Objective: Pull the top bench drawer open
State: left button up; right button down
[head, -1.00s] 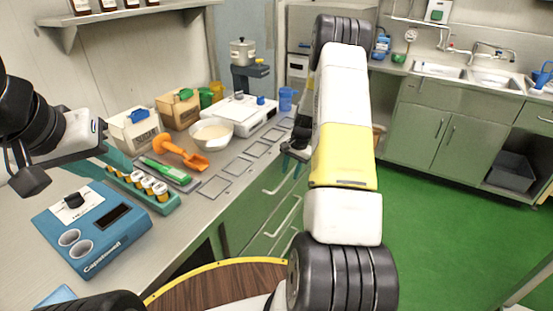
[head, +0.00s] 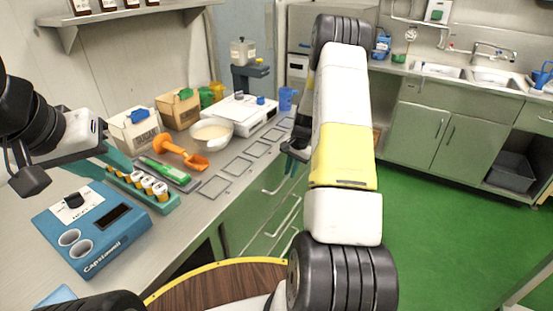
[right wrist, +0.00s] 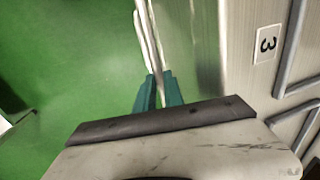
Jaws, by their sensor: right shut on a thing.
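The green bench drawers (head: 262,212) stand under the steel counter, with pale bar handles on their fronts. My right gripper (head: 293,163) is at the top drawer's front, just below the counter edge, partly hidden by my right arm. In the right wrist view its teal fingers (right wrist: 158,93) are shut on a pale bar handle (right wrist: 148,40), beside a shiny front. I cannot tell how far the drawer stands out. My left gripper (head: 118,160) is over the counter at the left, near a rack of jars; its jaw opening is unclear.
The counter holds a blue device (head: 92,228), a rack of jars (head: 145,188), a white bowl (head: 211,134), a scale (head: 242,113) and several flat grey squares. A round wooden top (head: 215,290) is in front. Green floor (head: 430,230) is free at right.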

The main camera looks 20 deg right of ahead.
dwell(0.8)
jog(key=s+d, duration=2.5)
jog(key=s, duration=0.3)
jog(key=shift+s+d, duration=0.2)
jog(key=shift+s, duration=0.05)
jog(key=c, duration=1.5)
grip_release()
jog(key=shift+o, duration=0.2)
notch_tip(320, 180, up, 8)
jog(key=s+d, duration=0.1)
jog(key=shift+f, duration=0.15)
